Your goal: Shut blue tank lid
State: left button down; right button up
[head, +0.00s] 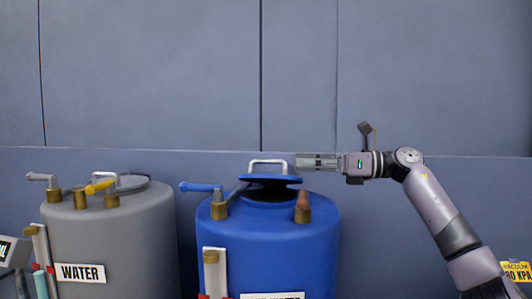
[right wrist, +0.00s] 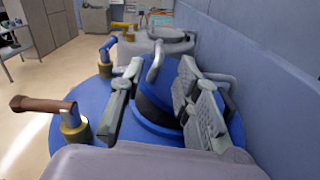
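The blue tank (head: 270,250) stands in the middle of the head view. Its blue lid (head: 262,180) has a pale metal handle on top (head: 268,162) and sits raised and tilted above the dark neck, with a gap beneath it. My right gripper (head: 298,162) is just right of the handle, level with it. In the right wrist view its two fingers (right wrist: 158,85) are spread apart, with the lid (right wrist: 157,100) showing between and beyond them. Whether a finger touches the lid or handle I cannot tell. My left gripper is not in view.
A blue-handled valve (head: 203,188) and a brown-handled valve (head: 303,207) stand on the blue tank's top, either side of the lid. A grey water tank (head: 110,235) stands to the left. A flat wall (head: 430,80) is close behind.

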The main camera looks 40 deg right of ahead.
aim_at(258, 161)
jog(key=p+x, duration=0.5)
jog(key=x, duration=0.4)
jog(key=shift+r, duration=0.15)
jog(key=shift+w+a, duration=0.25)
jog(key=shift+a, duration=0.05)
grip_shut()
